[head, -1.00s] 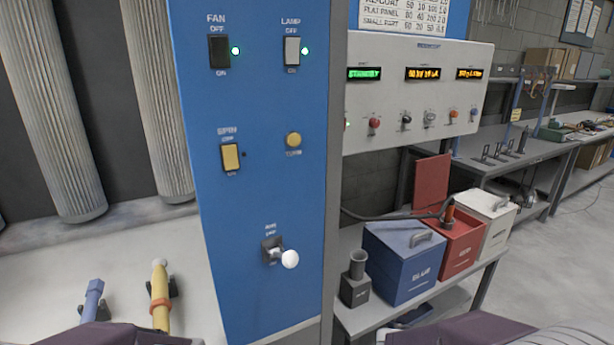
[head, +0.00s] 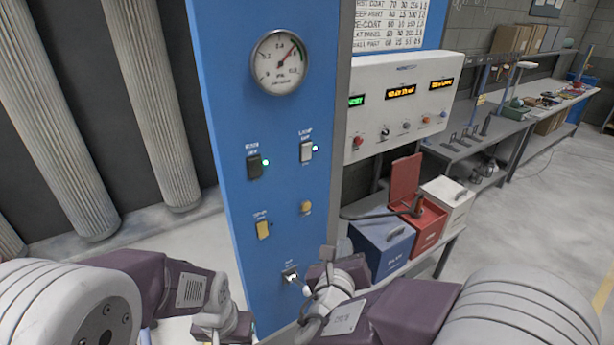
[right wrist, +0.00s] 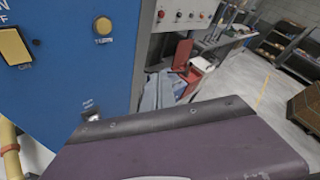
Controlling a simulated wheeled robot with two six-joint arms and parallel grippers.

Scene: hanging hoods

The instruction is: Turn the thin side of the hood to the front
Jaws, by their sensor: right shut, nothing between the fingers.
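No hood shows in either view. The blue control panel (head: 225,110) stands in the middle of the head view. It carries the yellow round TURN button (head: 306,207), which also shows in the right wrist view (right wrist: 103,26), and the yellow SPIN switch (head: 263,229). Below them is a lever with a white knob (head: 305,290). My right gripper (head: 327,262) is shut and empty, low in front of the panel's right edge, below the button and apart from it. My left gripper (head: 232,325) is at the lower left of the panel; its fingers are unclear.
A round gauge (head: 280,62) and the fan (head: 257,166) and lamp (head: 307,151) switches sit higher on the panel. Ribbed filter columns (head: 150,110) stand at left. Blue (head: 384,245), red (head: 430,220) and white (head: 446,202) boxes sit on a bench at right.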

